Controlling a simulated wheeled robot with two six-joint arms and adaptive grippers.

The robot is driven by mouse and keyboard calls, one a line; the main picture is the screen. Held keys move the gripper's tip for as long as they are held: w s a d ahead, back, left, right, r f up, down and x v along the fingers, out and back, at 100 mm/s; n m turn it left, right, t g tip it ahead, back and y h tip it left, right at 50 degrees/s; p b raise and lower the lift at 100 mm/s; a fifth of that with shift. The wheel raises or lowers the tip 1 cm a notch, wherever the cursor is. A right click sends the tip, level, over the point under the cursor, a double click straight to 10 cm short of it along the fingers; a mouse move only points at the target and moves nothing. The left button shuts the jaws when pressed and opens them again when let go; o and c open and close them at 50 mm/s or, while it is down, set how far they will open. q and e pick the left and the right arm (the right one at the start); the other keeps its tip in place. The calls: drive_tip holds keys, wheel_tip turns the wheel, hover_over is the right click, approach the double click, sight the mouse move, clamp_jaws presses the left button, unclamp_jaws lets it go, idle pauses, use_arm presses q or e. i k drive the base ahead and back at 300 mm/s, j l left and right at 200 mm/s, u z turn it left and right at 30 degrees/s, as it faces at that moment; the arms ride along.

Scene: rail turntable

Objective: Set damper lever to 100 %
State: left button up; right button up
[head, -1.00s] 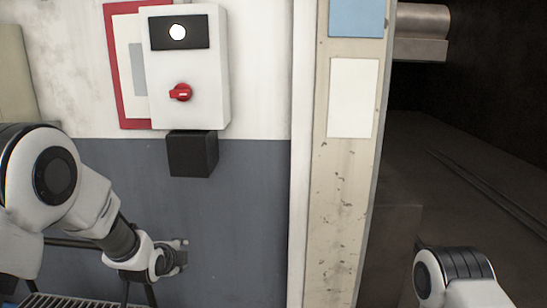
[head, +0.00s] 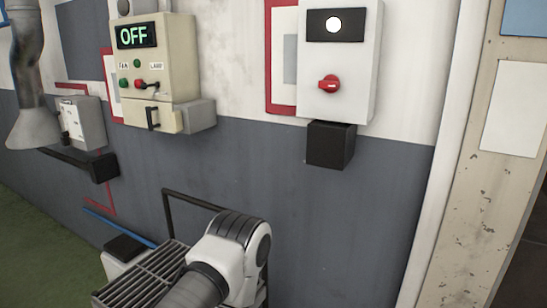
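A grey wall box (head: 88,122) with a pale front hangs at the far left in the head view. A small dark handle shows at its left edge; I cannot tell whether it is the damper lever or read any percent scale. A cream control panel (head: 178,62) with a lit "OFF" display stands right of it. The panel has green and red buttons, a small dark lever (head: 148,85) and a black pull handle (head: 152,118). Part of one of my arms shows at the bottom centre. Neither gripper is in view.
A grey duct hood (head: 32,125) hangs at the left. A white box (head: 350,105) with a red knob is on the wall, a black box (head: 330,145) below it. A slatted rack (head: 125,290) stands below. Green floor is clear at lower left.

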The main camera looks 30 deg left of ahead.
sight(65, 141)
drive_tip(key=u, duration=2.15)
drive_tip(key=i+j+u, duration=0.5)
drive_tip(key=i, duration=1)
drive_tip(key=i+u, duration=0.3)
drive_tip(key=i, duration=0.95)
